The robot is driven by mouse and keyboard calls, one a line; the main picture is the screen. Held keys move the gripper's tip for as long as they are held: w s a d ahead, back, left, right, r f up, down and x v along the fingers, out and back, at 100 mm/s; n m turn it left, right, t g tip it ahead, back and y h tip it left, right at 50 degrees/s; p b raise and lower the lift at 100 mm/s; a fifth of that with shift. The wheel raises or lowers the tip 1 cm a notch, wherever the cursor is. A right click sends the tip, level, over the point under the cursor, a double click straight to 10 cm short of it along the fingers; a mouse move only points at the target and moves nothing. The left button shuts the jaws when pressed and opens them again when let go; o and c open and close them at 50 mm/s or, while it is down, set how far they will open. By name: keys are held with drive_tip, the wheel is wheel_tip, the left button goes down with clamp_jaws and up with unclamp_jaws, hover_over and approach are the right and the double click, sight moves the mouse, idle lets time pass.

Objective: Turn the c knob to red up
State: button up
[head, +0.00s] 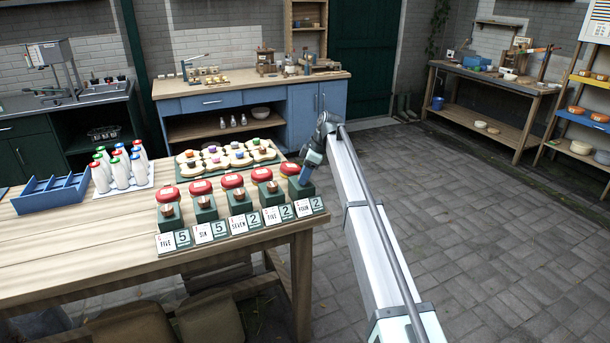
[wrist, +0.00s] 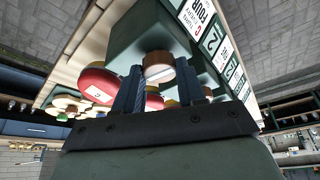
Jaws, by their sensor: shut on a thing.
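The knob's markings are too small to read.
Several similar green blocks with copper knobs (head: 239,198), red caps and number cards stand close on the left along the table edge. White bottles with coloured caps (head: 121,169) and a blue tray (head: 50,195) stand farther left. The floor (head: 480,220) right of the table is clear.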

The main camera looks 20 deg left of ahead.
drive_tip(key=shift+n, duration=0.6)
drive_tip(key=shift+n+g, duration=0.3)
drive_tip(key=o, duration=1)
drive_tip(key=shift+o, duration=0.2)
drive_tip(key=v, duration=1.3)
drive_tip(key=shift+r, duration=0.4)
